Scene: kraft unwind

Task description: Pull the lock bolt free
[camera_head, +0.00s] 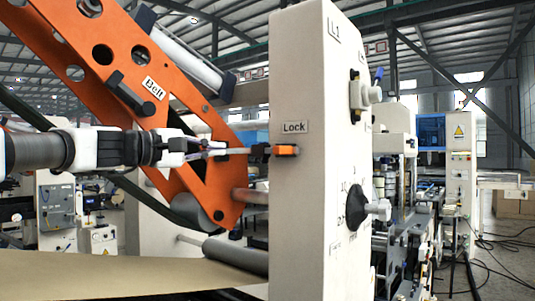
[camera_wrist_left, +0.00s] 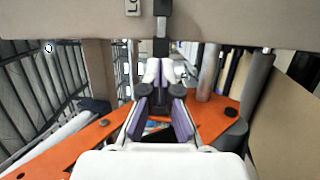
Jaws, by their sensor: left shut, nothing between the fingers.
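The lock bolt (camera_head: 259,149) is a short dark piece with an orange block (camera_head: 286,150) beside it, on the cream post under the "Lock" label (camera_head: 293,127). In the left wrist view the bolt (camera_wrist_left: 161,28) is a dark bar straight ahead of the fingers, at the post's pale face. My left gripper (camera_head: 226,152) comes in level from the left, its tips at the bolt's near end. The gripper (camera_wrist_left: 160,70) is shut with nothing held between its fingers. I cannot tell whether the tips touch the bolt. My right gripper is not in view.
The cream post (camera_head: 305,220) stands tall, with a black dial (camera_head: 357,207) on its right side. An orange arm marked "Belt" (camera_head: 165,70) slants down behind my left gripper. A grey roller (camera_head: 235,254) and brown kraft paper (camera_head: 110,274) lie below.

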